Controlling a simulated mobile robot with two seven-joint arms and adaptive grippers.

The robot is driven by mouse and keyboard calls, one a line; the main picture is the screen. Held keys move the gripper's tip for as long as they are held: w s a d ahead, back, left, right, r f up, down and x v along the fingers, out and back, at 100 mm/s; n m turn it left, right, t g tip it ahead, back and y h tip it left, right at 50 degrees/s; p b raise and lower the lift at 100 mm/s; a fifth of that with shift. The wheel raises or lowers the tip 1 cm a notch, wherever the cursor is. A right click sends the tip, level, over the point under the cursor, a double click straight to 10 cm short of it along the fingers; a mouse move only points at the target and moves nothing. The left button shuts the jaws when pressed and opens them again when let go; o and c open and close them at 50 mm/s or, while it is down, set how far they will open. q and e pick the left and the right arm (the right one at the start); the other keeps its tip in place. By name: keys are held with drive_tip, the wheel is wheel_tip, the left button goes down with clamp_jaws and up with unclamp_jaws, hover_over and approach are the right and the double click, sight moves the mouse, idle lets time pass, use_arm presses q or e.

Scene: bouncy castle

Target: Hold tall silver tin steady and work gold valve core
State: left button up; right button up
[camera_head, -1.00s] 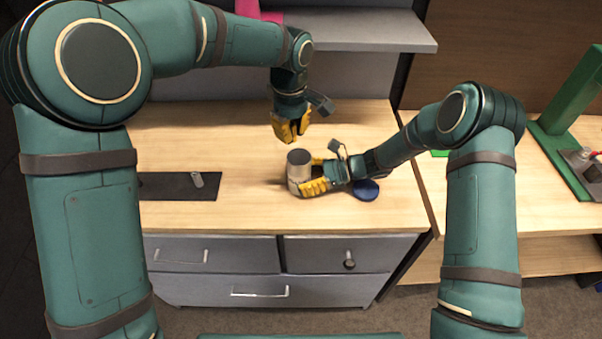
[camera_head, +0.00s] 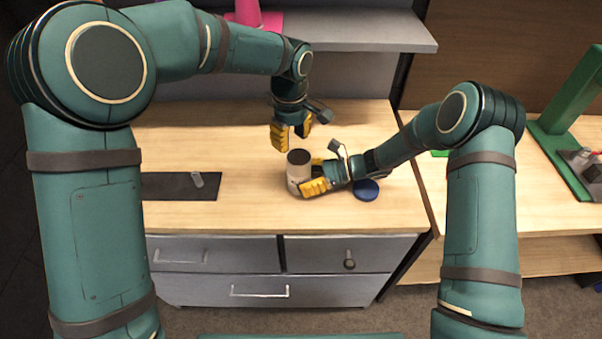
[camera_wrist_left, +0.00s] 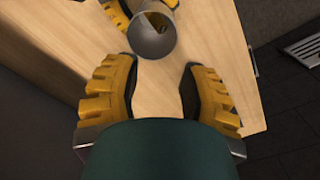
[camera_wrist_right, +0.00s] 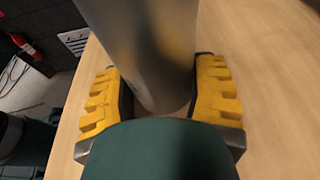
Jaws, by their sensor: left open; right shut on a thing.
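The tall silver tin (camera_head: 298,177) stands upright on the wooden desk, and its round dark top faces up. My right gripper (camera_head: 312,180) is shut on the tin from the right; the right wrist view shows a finger on each side of its wall (camera_wrist_right: 148,45). My left gripper (camera_head: 291,132) is open and empty, pointing down behind and above the tin. In the left wrist view the tin's rim (camera_wrist_left: 152,48) lies just beyond the open fingers. A yellowish patch shows inside the rim; I cannot tell if it is the gold valve core or a reflection.
A blue disc (camera_head: 366,190) lies right of the tin, beside my right gripper. A shelf (camera_head: 370,32) with a pink object (camera_head: 247,12) is behind. The desk's front strip is clear.

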use_arm(q)
wheel_tip(320, 180, up, 12)
idle(0.5)
drive_tip(key=shift+f, duration=0.1)
idle(0.5)
use_arm(e)
drive_tip(key=o, duration=0.8)
drive_tip(key=shift+o, duration=0.2)
drive_tip(key=shift+d, duration=0.1)
